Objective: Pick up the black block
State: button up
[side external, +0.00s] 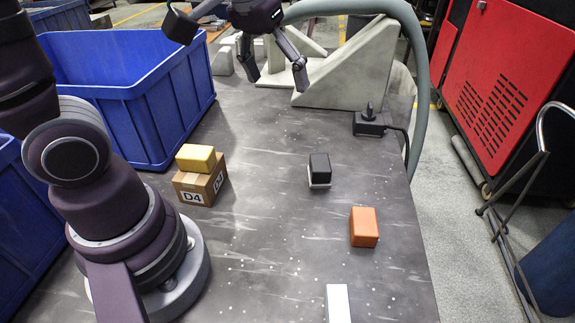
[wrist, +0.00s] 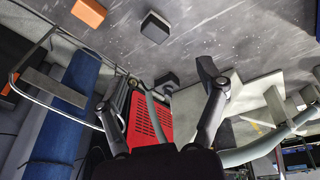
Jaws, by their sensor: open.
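The black block (side external: 320,166) sits on top of a thin white or light piece (side external: 319,184) near the middle of the table. In the wrist view the black block (wrist: 155,27) shows near the top, with a light edge beside it. My gripper (side external: 273,85) is open and empty, high over the far end of the table, in front of the grey brackets and well apart from the block. In the wrist view my gripper's two fingers (wrist: 160,85) are spread wide with nothing between them.
An orange block (side external: 364,227) and a white block (side external: 338,303) lie nearer the front. A yellow block (side external: 196,158) sits on a cardboard box (side external: 200,187) marked D4. Blue bins (side external: 130,90) stand left. Grey brackets (side external: 350,72) and a black device with a cable (side external: 371,122) are at the back.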

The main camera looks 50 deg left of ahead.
jog(key=w+f+n+g, duration=0.2)
jog(key=w+f+n, duration=0.15)
jog(key=w, duration=0.25)
jog(key=n+g, duration=0.1)
jog(key=n, duration=0.2)
send_near(320, 160)
jog(key=shift+w+a, duration=0.25)
jog(key=shift+a, duration=0.15)
jog(key=shift+g, duration=0.3)
jog(key=f, duration=1.1)
jog(key=shift+d+f, duration=0.15)
jog(key=shift+d, duration=0.2)
jog(key=c, duration=1.2)
jog(key=shift+c, duration=0.2)
